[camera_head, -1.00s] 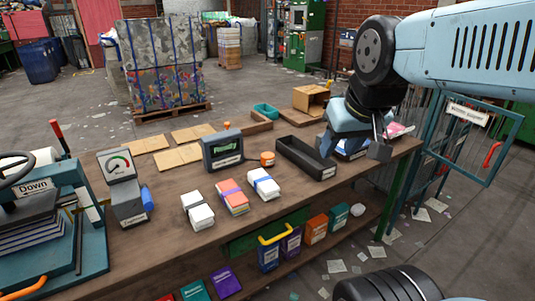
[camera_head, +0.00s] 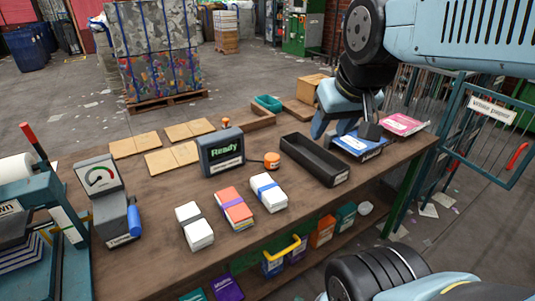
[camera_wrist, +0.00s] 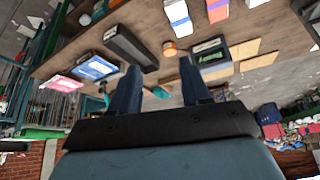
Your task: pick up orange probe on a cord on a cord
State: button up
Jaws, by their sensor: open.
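The orange probe (camera_head: 271,160) is a small round orange piece on the workbench, just right of the dark display box (camera_head: 221,152) that reads "Ready". A short dark cord appears to run between them. In the wrist view, the probe (camera_wrist: 169,48) lies beyond the fingertips, between the display box (camera_wrist: 211,57) and the black tray. My gripper (camera_head: 345,130) is open and empty above the right part of the bench, right of the probe and apart from it. Its two fingers (camera_wrist: 160,76) stand wide apart in the wrist view.
The long black tray (camera_head: 314,160) lies between the probe and my gripper. A blue-and-white pack (camera_head: 358,145) and a pink pack (camera_head: 404,124) lie at the right. Several banded bundles, including a white one (camera_head: 268,192), lie in front. Cardboard sheets (camera_head: 172,160) lie left.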

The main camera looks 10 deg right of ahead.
jog(key=shift+o, duration=0.8)
jog(key=shift+w+a, duration=0.15)
jog(key=shift+w, duration=0.2)
jog(key=o, duration=0.6)
jog(key=w+a+f+y, duration=0.1)
jog(key=w+f+y, duration=0.1)
jog(key=w, duration=0.4)
jog(key=shift+w+a+f+g, duration=0.25)
jog(key=shift+w+f+g, duration=0.05)
jog(key=shift+w+g, duration=0.1)
jog(key=shift+o, duration=0.2)
jog(key=w+a+f+m, duration=0.1)
jog(key=w+f, duration=0.3)
jog(key=w, duration=0.2)
jog(key=shift+m+g+y, duration=0.3)
jog(key=shift+g+y, duration=0.1)
jog(key=m+t+h, duration=0.1)
jog(key=m+h, duration=0.3)
jog(key=h, duration=0.1)
send_near(272, 157)
jog(key=shift+x, duration=6.15)
